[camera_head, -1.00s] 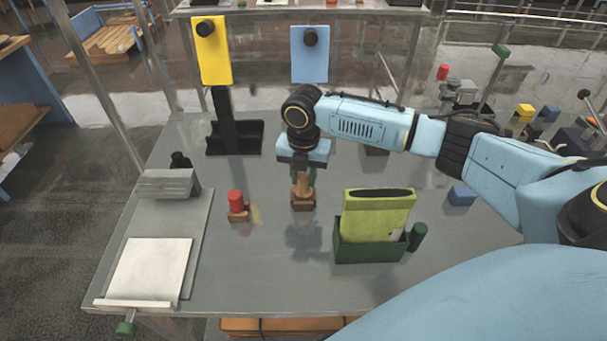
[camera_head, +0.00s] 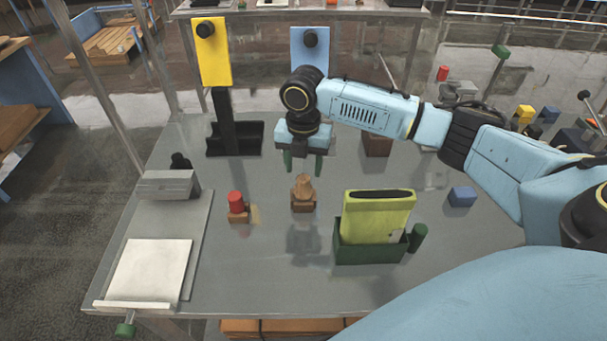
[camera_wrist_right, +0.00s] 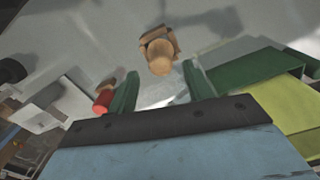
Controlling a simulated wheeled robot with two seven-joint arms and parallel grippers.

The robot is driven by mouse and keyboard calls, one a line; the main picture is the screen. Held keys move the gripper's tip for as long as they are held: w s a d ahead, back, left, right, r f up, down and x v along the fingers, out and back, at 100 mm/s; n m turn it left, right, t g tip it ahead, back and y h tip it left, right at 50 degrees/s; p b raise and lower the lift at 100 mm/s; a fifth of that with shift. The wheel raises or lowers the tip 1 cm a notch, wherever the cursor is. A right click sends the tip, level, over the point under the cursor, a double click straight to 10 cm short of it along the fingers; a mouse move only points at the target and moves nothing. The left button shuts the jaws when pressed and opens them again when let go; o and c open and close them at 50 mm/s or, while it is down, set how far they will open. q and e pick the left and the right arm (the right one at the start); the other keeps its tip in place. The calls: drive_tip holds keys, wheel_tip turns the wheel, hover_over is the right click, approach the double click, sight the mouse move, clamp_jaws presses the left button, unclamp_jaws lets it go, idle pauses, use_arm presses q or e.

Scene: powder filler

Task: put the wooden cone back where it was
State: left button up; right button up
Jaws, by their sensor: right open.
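The wooden cone (camera_head: 303,187) stands upright on a small brown base (camera_head: 303,206) near the middle of the table. In the right wrist view the cone (camera_wrist_right: 160,56) shows from above, just beyond the fingertips and between them. My right gripper (camera_head: 304,167) is open and empty, above and slightly behind the cone, apart from it. Its two green fingers also show spread apart in the right wrist view (camera_wrist_right: 163,88). My left gripper is not in view.
A red cylinder (camera_head: 235,198) on a brown base stands left of the cone. A green holder (camera_head: 370,252) with a yellow-green item (camera_head: 378,213) stands to the right. A blue block (camera_head: 462,196) lies farther right. A black stand (camera_head: 238,140) is behind. The table front is clear.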

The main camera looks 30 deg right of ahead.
wheel_tip(320, 180, up, 8)
idle(0.5)
